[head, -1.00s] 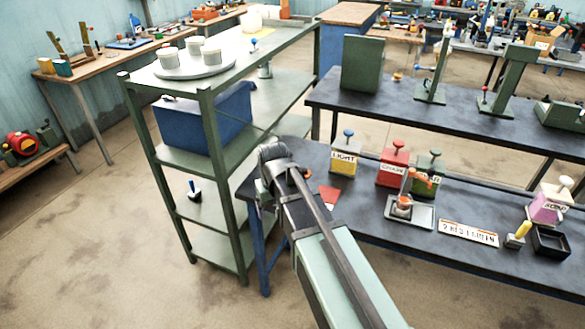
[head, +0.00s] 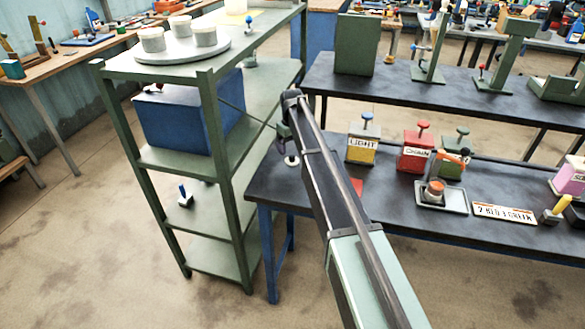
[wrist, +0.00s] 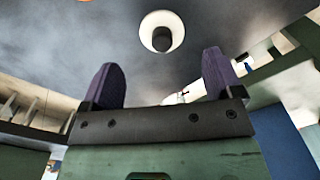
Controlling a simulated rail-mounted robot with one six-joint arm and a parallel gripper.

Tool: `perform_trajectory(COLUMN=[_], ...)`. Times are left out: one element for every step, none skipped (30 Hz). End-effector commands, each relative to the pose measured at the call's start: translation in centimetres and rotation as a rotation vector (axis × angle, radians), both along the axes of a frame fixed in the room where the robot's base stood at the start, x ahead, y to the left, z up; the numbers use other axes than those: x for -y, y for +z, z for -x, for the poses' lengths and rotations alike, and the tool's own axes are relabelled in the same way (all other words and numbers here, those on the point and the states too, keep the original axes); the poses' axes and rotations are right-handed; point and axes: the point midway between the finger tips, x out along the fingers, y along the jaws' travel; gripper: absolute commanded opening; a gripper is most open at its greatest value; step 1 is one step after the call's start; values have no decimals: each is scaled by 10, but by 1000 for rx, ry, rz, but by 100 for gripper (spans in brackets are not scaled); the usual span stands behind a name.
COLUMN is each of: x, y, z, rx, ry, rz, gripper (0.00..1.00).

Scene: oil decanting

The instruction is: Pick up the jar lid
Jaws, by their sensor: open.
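A small white round disc with a dark knob, which looks like the jar lid (head: 291,161), lies at the left end of the dark bench. In the wrist view the lid (wrist: 175,22) is at top centre, beyond and between my fingertips, not touching them. My gripper (wrist: 164,82) is open and empty, with two purple fingers apart. In the head view my gripper (head: 284,136) is just above and left of the lid, partly hidden by my arm.
Dark bench (head: 285,190) holds the yellow LIGHT can (head: 362,150), red can (head: 416,157) and green can (head: 450,170). Green shelf unit (head: 155,157) stands close left of my gripper, with a blue box (head: 185,120) and several white pots on a round tray (head: 180,60).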

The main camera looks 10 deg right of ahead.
Motion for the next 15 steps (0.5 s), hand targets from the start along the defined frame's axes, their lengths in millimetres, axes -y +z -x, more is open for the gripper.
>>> perform_trajectory(x=[0,0,-1,-1,-1,-2,-3,-3,-3,-3,-3,-3,-3,-3,-3], y=[0,-2,-7,-12,-18,-27,-34,-40,-48,-51,-54,-54,-53,-52,-50], z=[0,0,0,0,0,0,0,0,0,0,0,0,0,0,0], rx=[0,0,0,0,0,0,0,0,0,0,0,0,0,0,0], ry=[0,0,0,0,0,0,0,0,-1,-1,-1,-1,-1,-1,-1], rz=[0,0,0,0,0,0,0,0,0,0,0,0,0,0,0], gripper=[86,86,86,86,86,86,86,86,86,86,86,86,86,86,86])
